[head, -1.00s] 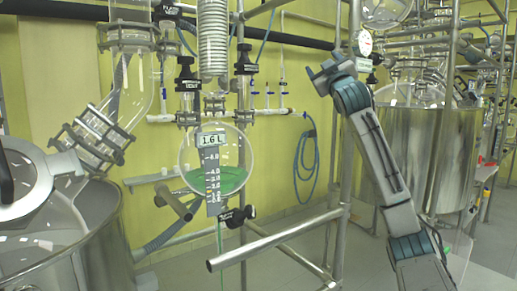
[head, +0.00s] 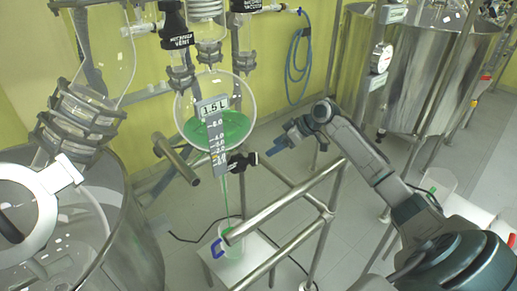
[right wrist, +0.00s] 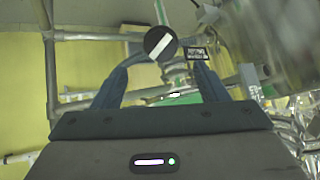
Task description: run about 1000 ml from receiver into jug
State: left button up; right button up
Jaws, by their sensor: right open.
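The receiver (head: 243,102) is a round glass flask holding green liquid, with a scale and a label reading 1.5 L. Its black outlet valve handle (head: 243,161) sits below; in the right wrist view, a round black knob with a white bar (right wrist: 160,43) shows between the fingertips. A thin green stream (head: 225,195) runs down into the jug (head: 231,240), a clear vessel with a blue handle, on a white stand. My right gripper (head: 272,150) is open and empty, just right of the valve handle and apart from it; it also shows in the right wrist view (right wrist: 163,62). My left gripper is out of view.
Metal frame rails (head: 285,203) cross in front of the stand and below my right arm. A large steel vessel (head: 125,245) stands at the left, another (head: 425,65) at the back right. A dark cable lies on the floor around the stand.

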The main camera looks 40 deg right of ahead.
aim_at(256, 157)
jog(key=p+x, duration=0.4)
jog(key=x, duration=0.5)
jog(key=shift+w+a+r, duration=0.1)
jog(key=shift+w+r, duration=0.1)
jog(key=shift+w+a+f, duration=0.2)
jog(key=shift+a+f, duration=0.05)
jog(key=shift+f, duration=0.25)
jog(key=c, duration=1)
